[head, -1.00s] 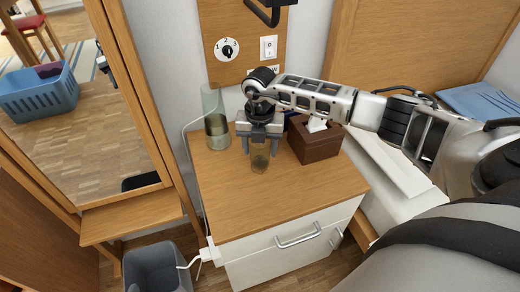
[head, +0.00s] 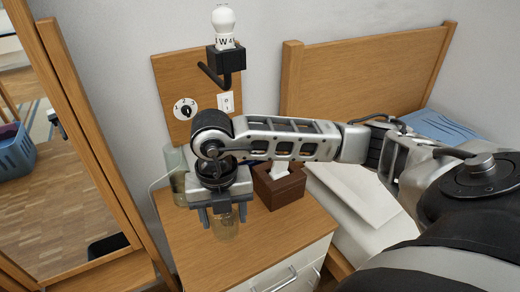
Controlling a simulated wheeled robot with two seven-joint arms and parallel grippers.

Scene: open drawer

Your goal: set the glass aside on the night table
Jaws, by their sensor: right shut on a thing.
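A small brownish see-through glass (head: 225,229) is between the fingers of my right gripper (head: 223,215), which is shut on it. The gripper points down over the left part of the wooden night table (head: 255,243). The glass appears raised above the table top, though the exact gap is hard to judge. My gripper covers the upper part of the glass. My left gripper is not in view.
A tall see-through vessel (head: 177,186) stands just left of my gripper, partly hidden by it. A brown tissue box (head: 279,190) stands at the table's back right. The front table top is clear. A bed (head: 352,190) adjoins on the right.

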